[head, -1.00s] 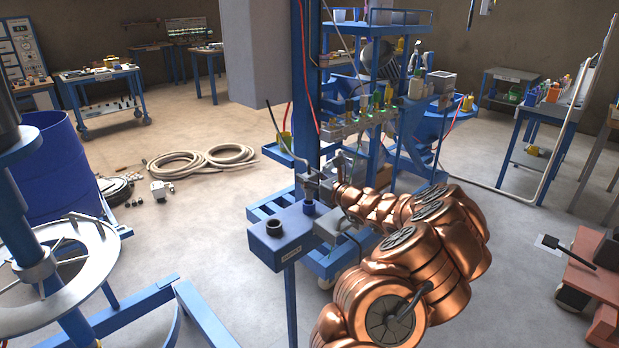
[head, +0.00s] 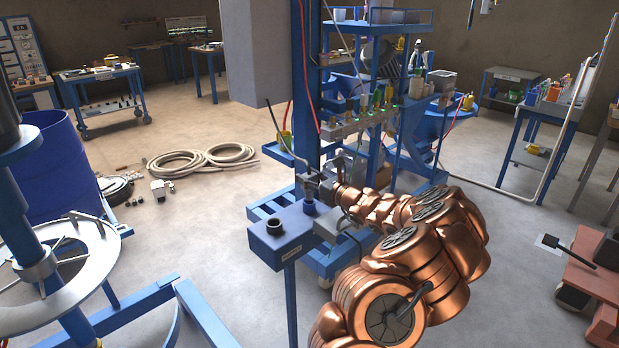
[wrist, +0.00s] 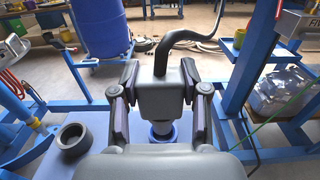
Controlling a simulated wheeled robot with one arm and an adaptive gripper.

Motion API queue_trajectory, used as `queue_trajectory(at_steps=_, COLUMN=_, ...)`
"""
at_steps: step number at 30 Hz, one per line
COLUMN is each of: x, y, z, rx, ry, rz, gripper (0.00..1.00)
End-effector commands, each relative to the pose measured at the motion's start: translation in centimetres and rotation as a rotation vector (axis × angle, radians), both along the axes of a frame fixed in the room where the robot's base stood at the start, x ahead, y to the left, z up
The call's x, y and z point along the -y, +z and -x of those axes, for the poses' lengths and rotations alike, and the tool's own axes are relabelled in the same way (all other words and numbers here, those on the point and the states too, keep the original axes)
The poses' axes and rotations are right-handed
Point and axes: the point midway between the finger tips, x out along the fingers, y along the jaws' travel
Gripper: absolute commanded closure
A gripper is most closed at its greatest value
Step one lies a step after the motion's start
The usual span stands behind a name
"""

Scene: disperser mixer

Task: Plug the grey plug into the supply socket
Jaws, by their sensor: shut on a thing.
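The grey plug (wrist: 162,97) is between the two fingers of my gripper (wrist: 160,112) in the wrist view, with a black cable curving up from its top. My gripper is shut on it; in the head view my gripper (head: 318,184) is over the supply box (head: 285,252). A blue round socket (wrist: 162,137) is directly below the plug, and also shows in the head view (head: 309,208). The plug's narrower lower end is at the blue ring's mouth; how deep it sits is hidden. The plug looks upright.
A dark round socket (wrist: 72,139) stands on the same box, left of the blue one. A blue post (head: 307,90) rises close behind my gripper. A trolley frame (head: 335,262) is close by. Coiled hose (head: 203,160) lies on the open floor behind.

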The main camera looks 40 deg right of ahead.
Motion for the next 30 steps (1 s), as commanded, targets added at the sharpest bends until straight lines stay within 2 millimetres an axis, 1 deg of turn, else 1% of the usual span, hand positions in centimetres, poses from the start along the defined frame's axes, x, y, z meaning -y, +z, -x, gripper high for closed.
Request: queue_trajectory(at_steps=30, x=0.0, y=-2.1, z=0.0, rx=0.001, ry=0.0, rz=0.0, gripper=1.0)
